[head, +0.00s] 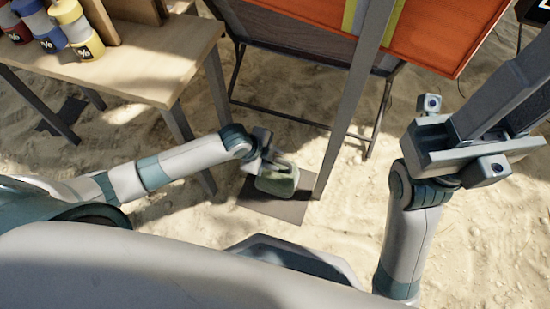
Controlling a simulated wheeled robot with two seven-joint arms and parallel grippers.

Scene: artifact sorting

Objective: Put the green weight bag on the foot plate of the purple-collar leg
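The green weight bag (277,183) is in the middle of the head view, over a dark flat foot plate (290,212) at the bottom of a grey leg (345,115). Whether the bag rests on the plate or hangs just above it is hard to tell. My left gripper (277,164) is at the top of the bag and looks shut on it. No purple collar shows on the visible part of this leg. My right gripper (510,95) is raised at the right, away from the bag; its finger gap cannot be made out.
A wooden table (150,60) stands at the upper left with red, blue and yellow labelled bottles (80,30) on it. An orange panel (440,35) and a dark metal frame (300,118) are behind the leg. Bare sand lies between the leg and my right arm.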

